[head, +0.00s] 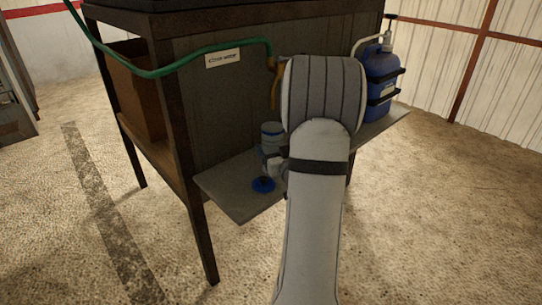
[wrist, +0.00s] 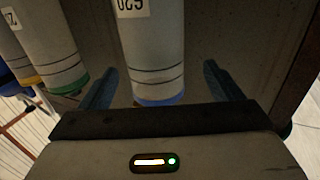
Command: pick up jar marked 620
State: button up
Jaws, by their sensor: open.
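The jar marked 620 (wrist: 156,50) is a grey-white cylinder with thin dark lines and a blue band at the end nearest my gripper. Its label shows upside down at the top of the wrist view. My gripper (wrist: 155,78) is open, with one blue finger on each side of the jar's near end. Gaps show between the jar and both fingers, so it is not held. In the head view my arm hides most of the gripper. A pale jar with a blue band (head: 271,135) shows beside the arm there; its label cannot be read.
Two similar jars, one with a green band (wrist: 66,88) and one with a yellow band (wrist: 30,78), stand left in the wrist view. The head view shows a grey shelf (head: 225,190) on a dark frame, a green hose (head: 200,58) and a blue canister (head: 378,85) at right.

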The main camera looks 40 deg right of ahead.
jog(key=x, duration=0.7)
jog(key=shift+s+d+r, duration=0.1)
jog(key=shift+d+r, duration=0.05)
jog(key=shift+d, duration=0.15)
jog(key=shift+c, duration=0.4)
jog(key=shift+r, duration=0.1)
grip_shut()
